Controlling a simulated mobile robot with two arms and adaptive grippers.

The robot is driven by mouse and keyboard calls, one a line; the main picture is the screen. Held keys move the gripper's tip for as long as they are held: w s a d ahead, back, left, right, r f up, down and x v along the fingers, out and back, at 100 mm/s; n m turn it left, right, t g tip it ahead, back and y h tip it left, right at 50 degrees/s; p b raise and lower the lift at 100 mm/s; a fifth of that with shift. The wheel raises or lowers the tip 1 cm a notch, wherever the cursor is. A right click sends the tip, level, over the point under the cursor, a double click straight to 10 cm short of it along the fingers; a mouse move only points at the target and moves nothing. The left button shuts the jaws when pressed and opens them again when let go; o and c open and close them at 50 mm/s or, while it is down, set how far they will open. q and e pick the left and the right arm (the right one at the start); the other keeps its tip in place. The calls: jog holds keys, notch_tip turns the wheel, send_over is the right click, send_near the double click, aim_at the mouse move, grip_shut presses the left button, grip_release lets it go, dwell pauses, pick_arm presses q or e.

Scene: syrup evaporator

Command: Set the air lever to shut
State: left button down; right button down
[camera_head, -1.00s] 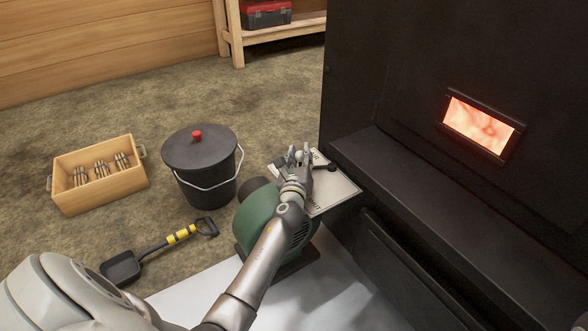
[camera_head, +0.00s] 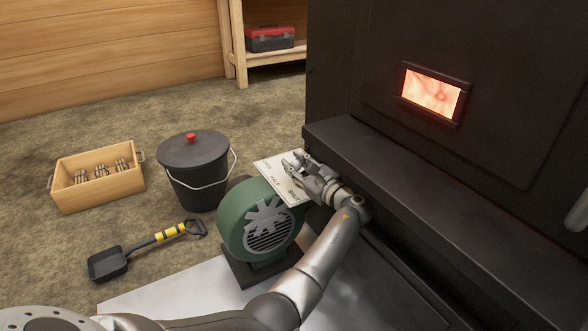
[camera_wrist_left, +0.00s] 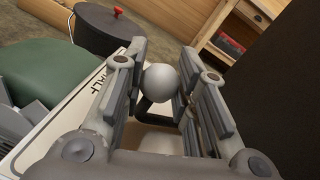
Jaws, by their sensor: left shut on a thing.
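The air lever's pale round knob (camera_wrist_left: 160,83) on a dark stem sits between the fingers of my left gripper (camera_wrist_left: 158,85) in the left wrist view. The gripper is shut on the knob. In the head view my left gripper (camera_head: 300,165) lies over the white lever plate (camera_head: 272,174), beside the firebox front. The plate carries lettering; "SHUT" shows near the gripper and "HALF" along the plate. The gripper hides much of the lever and the right part of the plate, so the lever's exact mark cannot be told. My right gripper is not in view.
A green blower (camera_head: 262,222) stands right below the plate. A black lidded bucket (camera_head: 197,175), a wooden crate (camera_head: 97,190) with small bundles and a shovel (camera_head: 108,264) are to the left. The black evaporator (camera_head: 430,170) with a glowing window blocks the right side.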

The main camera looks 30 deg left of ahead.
pick_arm(q)
jog(key=shift+d+n+g+y+b, duration=0.35)
jog(key=shift+n+g, duration=0.15)
jog(key=shift+g, duration=0.3)
jog(key=c, duration=1.1)
grip_release()
jog(key=shift+d, duration=0.15)
jog(key=v, duration=1.1)
jog(key=shift+s+d+r, duration=0.15)
jog(key=shift+d, duration=0.25)
jog(key=shift+c, duration=0.5)
